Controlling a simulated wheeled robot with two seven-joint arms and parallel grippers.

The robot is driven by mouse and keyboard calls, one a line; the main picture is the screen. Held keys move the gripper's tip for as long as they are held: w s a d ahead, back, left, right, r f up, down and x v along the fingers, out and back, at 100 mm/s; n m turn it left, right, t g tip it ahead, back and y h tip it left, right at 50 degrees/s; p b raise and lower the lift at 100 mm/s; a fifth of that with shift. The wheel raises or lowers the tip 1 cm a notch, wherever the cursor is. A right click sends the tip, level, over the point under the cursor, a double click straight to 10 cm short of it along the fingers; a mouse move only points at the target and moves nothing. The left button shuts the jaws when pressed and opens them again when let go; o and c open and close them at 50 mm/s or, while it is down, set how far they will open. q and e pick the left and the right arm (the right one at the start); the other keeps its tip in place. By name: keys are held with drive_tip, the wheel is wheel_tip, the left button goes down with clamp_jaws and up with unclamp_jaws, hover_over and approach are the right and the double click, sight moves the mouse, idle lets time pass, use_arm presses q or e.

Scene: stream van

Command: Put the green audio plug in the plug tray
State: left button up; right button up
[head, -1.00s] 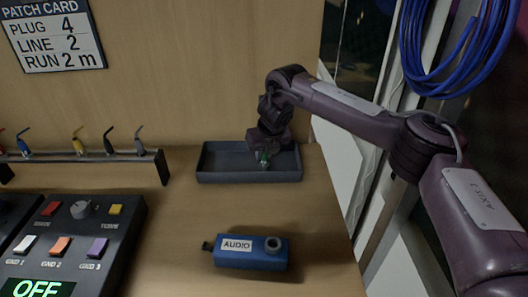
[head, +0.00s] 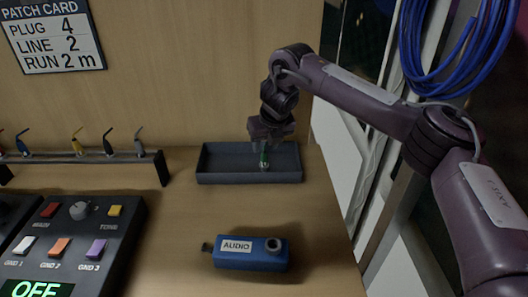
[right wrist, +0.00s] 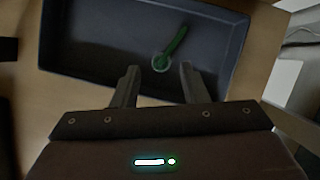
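The green audio plug (head: 265,156) is in the grey plug tray (head: 215,178), right of its middle. In the right wrist view the plug (right wrist: 171,48) shows inside the tray (right wrist: 85,75), just past the fingertips and apart from them. Its ring-like end faces the gripper and its green tail points away. My right gripper (head: 270,138) is above the tray. My left gripper is not in view.
A blue AUDIO box (head: 250,254) lies in front of the tray. A rack (head: 90,157) with several coloured plugs stands to the left, behind a switch panel (head: 128,228). The table's right edge is close to the tray. Wood between tray and box is clear.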

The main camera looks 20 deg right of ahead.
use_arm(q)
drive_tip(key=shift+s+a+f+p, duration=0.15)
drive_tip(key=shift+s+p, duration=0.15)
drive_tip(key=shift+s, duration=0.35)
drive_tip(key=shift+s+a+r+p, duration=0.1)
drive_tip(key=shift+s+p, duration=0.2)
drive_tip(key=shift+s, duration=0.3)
use_arm(e)
drive_tip(key=v, duration=0.7)
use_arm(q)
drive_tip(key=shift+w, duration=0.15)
